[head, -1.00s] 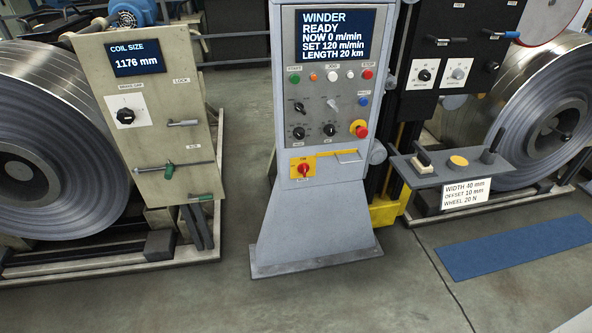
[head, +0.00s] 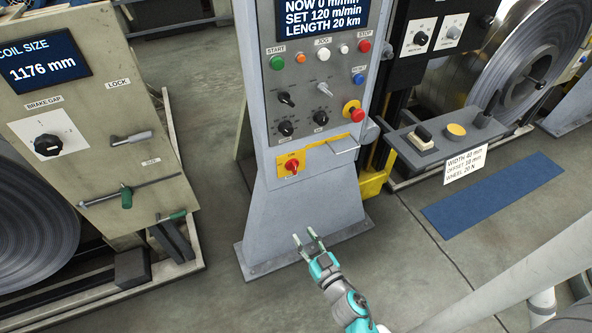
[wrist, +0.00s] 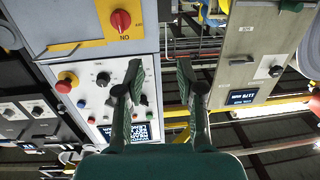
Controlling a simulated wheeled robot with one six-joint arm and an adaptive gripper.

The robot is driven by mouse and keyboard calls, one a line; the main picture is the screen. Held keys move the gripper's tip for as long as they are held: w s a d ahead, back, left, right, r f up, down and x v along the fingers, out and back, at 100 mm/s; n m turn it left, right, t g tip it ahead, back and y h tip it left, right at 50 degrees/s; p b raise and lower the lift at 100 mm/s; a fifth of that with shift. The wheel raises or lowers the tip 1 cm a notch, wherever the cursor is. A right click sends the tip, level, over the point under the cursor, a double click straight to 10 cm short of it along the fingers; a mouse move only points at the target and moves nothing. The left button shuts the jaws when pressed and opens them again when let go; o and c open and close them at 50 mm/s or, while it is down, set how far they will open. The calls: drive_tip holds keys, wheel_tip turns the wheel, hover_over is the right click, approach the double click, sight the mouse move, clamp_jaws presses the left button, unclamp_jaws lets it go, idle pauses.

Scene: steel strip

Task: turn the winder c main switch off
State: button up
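The winder console (head: 305,215) is a grey pedestal with a sloped panel. Low on it, a red rotary main switch (head: 292,165) sits on a yellow plate. In the wrist view the red switch (wrist: 121,20) shows at the upper left on its yellow plate, with the lettering upside down. My gripper (head: 309,238) is open and empty, in front of and below the switch in the head view. In the wrist view my gripper (wrist: 158,75) has its fingers apart, with the switch to their left, not between them.
A red emergency button (head: 353,111) on yellow sits above and right of the switch. A beige cabinet (head: 90,140) with levers stands left. A side shelf (head: 440,140) stands right. The floor in front is clear.

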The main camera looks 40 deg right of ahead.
drive_tip(key=h, duration=0.2)
approach(296, 170)
drive_tip(key=shift+m, duration=0.4)
drive_tip(key=x, duration=0.9)
drive_tip(key=shift+w+r, duration=0.1)
drive_tip(key=shift+w, duration=0.3)
clamp_jaws()
